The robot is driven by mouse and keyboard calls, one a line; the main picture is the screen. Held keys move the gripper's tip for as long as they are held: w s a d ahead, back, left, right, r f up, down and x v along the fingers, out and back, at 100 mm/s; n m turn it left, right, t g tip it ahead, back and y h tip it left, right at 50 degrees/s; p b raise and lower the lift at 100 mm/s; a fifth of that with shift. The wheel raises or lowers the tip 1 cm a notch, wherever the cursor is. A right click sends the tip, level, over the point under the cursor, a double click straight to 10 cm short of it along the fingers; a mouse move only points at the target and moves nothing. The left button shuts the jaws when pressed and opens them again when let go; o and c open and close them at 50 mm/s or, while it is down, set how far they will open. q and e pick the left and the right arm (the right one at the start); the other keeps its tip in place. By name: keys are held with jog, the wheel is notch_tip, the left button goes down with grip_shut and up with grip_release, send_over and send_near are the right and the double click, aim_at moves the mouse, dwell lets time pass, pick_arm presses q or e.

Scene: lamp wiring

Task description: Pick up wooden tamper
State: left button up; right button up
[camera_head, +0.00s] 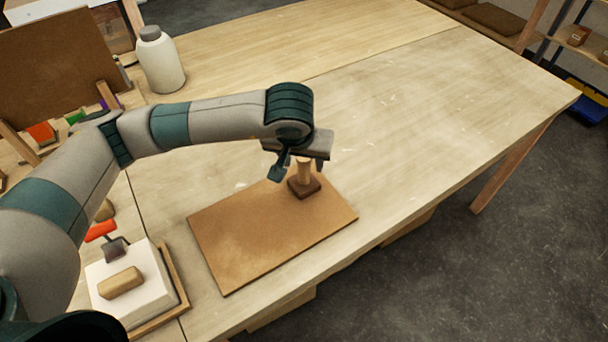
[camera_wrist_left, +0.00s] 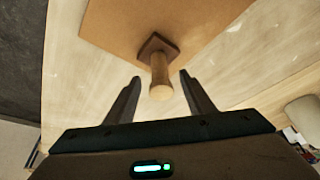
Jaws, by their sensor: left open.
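The wooden tamper (camera_head: 304,182) stands upright on the brown board (camera_head: 240,245), near the board's far edge, with a dark square base and a lighter round handle. In the left wrist view the tamper's handle (camera_wrist_left: 159,78) points toward my left gripper (camera_wrist_left: 158,85). My left gripper (camera_head: 299,171) is open, with one finger to each side of the handle's end in that view. In the head view the gripper hides the top of the handle. My right gripper is not in view.
A white jar (camera_head: 160,62) with a grey lid stands at the back left. A white block (camera_head: 140,285) with a wooden handle sits in a wooden tray at the lower left, beside a red-handled tool (camera_head: 101,231). The table (camera_head: 430,110) right of the board is clear.

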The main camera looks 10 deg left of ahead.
aim_at(304, 169)
pick_arm(q)
jog(key=shift+w+f+p, duration=0.1)
jog(key=shift+f+p, duration=0.55)
jog(key=shift+p+x, duration=0.55)
jog(key=shift+x, duration=0.5)
jog(key=shift+w+f, duration=0.15)
jog(key=shift+f, duration=0.5)
jog(key=c, duration=1.2)
jog(key=shift+r, duration=0.2)
jog(key=shift+c, duration=0.2)
